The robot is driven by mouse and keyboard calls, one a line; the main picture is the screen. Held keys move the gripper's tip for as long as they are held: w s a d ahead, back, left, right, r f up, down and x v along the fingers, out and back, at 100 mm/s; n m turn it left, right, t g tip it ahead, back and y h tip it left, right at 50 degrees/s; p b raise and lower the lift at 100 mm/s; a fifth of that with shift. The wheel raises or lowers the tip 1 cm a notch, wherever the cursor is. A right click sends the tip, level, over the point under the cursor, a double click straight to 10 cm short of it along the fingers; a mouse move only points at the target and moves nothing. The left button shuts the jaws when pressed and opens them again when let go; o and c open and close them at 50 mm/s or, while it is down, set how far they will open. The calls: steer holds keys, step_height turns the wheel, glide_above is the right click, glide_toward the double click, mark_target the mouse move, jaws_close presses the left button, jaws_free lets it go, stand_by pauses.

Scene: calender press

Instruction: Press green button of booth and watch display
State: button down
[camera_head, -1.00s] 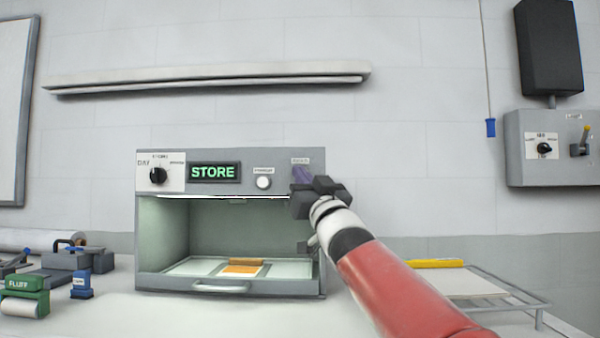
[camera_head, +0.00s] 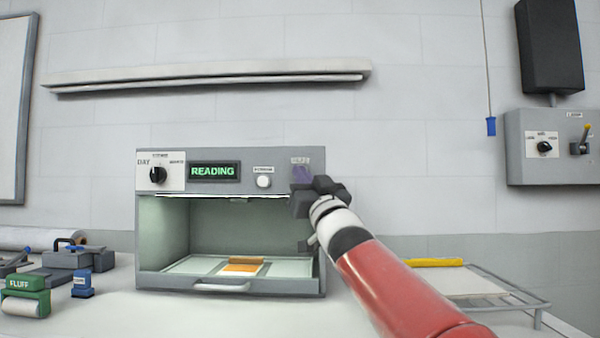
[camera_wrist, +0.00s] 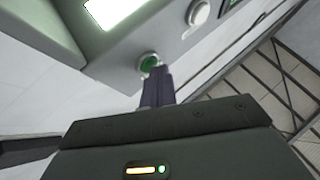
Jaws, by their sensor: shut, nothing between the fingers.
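The grey booth (camera_head: 225,156) stands on the bench with an open, lit chamber. Its display (camera_head: 213,171) shows "READING" in green letters. The green button (camera_wrist: 149,61) shows in the wrist view, right at my fingertips; in the head view my gripper hides it. My gripper (camera_head: 302,174) is shut and empty at the right end of the booth's front panel, under a small label. Its dark purple fingers also show in the wrist view (camera_wrist: 160,77). I cannot tell whether they touch the button or press it. An orange sample (camera_head: 243,265) lies inside the booth.
The panel also has a black selector knob (camera_head: 158,175) and a white button (camera_head: 264,181). A wire rack (camera_head: 537,304) stands to the right. A green roller (camera_head: 27,283) and a small blue block (camera_head: 83,286) lie to the left. A control box (camera_head: 550,170) hangs on the wall.

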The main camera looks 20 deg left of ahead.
steer(key=shift+s+d+b, duration=0.2)
steer(key=shift+s+b, duration=0.35)
steer(key=shift+s, duration=0.2)
steer(key=s+b, duration=0.1)
steer(key=s, duration=0.1)
steer(key=s+d+b, duration=0.1)
steer(key=s+b, duration=0.1)
steer(key=s, duration=0.1)
steer(key=shift+d, duration=0.1)
stand_by(0.9)
